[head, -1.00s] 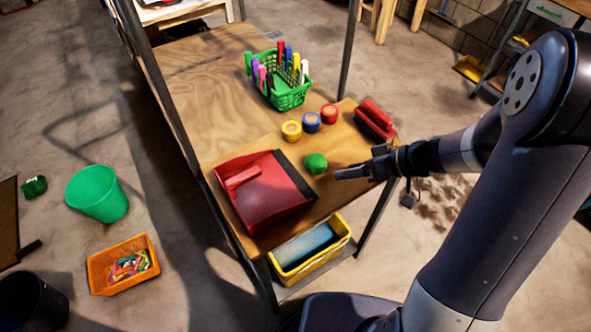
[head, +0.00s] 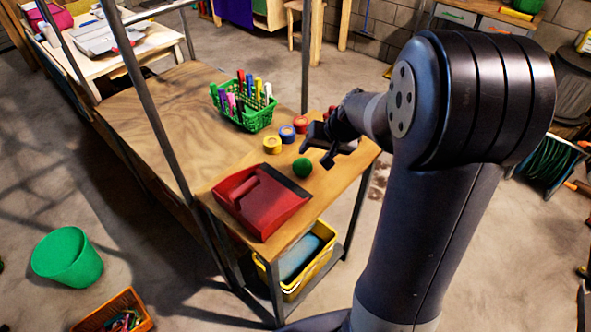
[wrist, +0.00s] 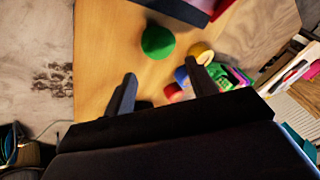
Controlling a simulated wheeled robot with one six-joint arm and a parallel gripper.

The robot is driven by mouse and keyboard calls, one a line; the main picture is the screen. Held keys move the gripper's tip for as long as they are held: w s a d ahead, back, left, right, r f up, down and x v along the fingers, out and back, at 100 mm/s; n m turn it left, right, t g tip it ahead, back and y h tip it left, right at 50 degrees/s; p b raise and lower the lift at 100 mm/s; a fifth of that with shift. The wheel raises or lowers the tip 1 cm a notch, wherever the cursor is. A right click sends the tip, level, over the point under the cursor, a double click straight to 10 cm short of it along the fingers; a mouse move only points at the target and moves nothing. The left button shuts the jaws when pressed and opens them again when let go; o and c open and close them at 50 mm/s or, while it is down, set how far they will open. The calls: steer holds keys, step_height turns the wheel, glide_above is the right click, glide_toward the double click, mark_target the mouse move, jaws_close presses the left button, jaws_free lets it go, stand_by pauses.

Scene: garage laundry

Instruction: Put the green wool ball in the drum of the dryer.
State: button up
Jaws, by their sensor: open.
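The green wool ball (head: 302,168) sits on the wooden table (head: 338,187), just right of a red dustpan (head: 262,199). It also shows in the wrist view (wrist: 158,42), beyond my fingertips and roughly between their directions. My gripper (head: 315,156) is open and empty, above the table and close to the ball on its far right side in the head view. In the wrist view my gripper (wrist: 160,72) shows its two fingers apart, not touching the ball. No dryer or drum is recognisable in these frames.
Yellow (head: 272,145), blue (head: 287,134) and red (head: 301,124) tape rolls stand behind the ball. A green basket (head: 243,113) of markers is farther back. Metal posts rise from the table. A yellow bin (head: 310,262) sits below; a green bucket (head: 67,257) is on the floor.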

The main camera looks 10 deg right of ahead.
mark_target(306, 164)
steer(key=shift+d+x, duration=0.2)
steer(key=shift+x, duration=4.4)
steer(key=shift+s+f, duration=0.15)
steer(key=shift+s, duration=0.1)
steer(key=shift+c, duration=0.3)
steer(key=c, duration=0.7)
